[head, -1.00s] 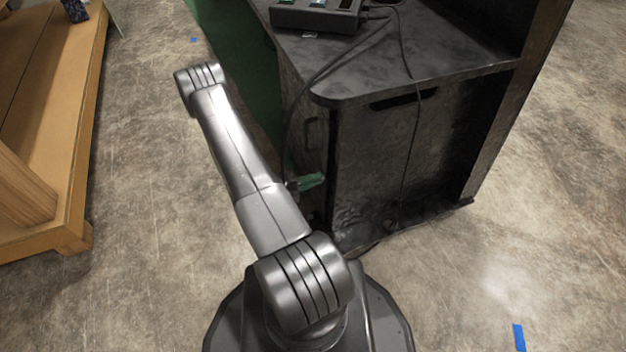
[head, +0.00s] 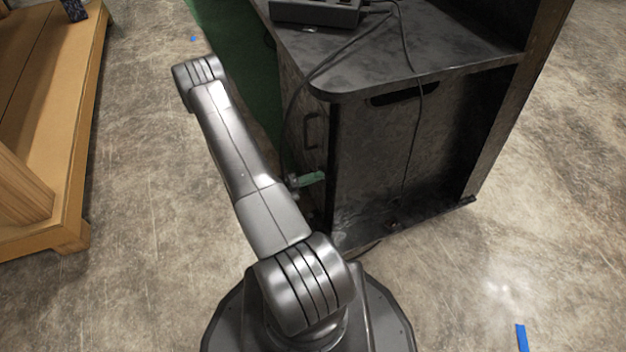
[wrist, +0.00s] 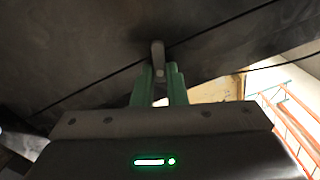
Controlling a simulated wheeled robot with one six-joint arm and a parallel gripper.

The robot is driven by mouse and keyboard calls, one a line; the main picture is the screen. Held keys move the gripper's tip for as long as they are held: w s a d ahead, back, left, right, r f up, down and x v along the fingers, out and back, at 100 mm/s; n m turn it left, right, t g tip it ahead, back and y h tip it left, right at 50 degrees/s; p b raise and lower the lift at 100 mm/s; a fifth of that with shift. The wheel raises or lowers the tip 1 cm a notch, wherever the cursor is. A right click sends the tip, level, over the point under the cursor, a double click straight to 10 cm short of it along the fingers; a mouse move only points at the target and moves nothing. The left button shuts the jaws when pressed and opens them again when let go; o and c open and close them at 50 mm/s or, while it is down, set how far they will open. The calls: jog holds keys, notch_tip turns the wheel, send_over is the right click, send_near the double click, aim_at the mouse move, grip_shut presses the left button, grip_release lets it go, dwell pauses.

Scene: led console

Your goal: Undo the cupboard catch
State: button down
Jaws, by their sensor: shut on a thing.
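The cupboard is the dark console (head: 375,150), with a door on its left-hand side face bearing a dark pull handle (head: 311,130). In the wrist view a small grey catch (wrist: 158,52) stands out from the dark panel (wrist: 90,50) beside a dark seam. My gripper (wrist: 159,74) has its two green fingers on either side of the catch and is shut on it. In the head view a green finger of my gripper (head: 308,180) shows low by the console's near corner. My arm hides part of that area, and the catch is not clear there.
A grey box (head: 315,12) with cables lies on the console top, and one cable hangs down its front. A wooden bench (head: 45,130) stands at the left.

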jog(key=shift+m, duration=0.4)
jog(key=shift+m+b, duration=1.15)
jog(key=shift+m, duration=1.25)
jog(key=shift+m+b, duration=1.1)
jog(key=shift+m, duration=1.3)
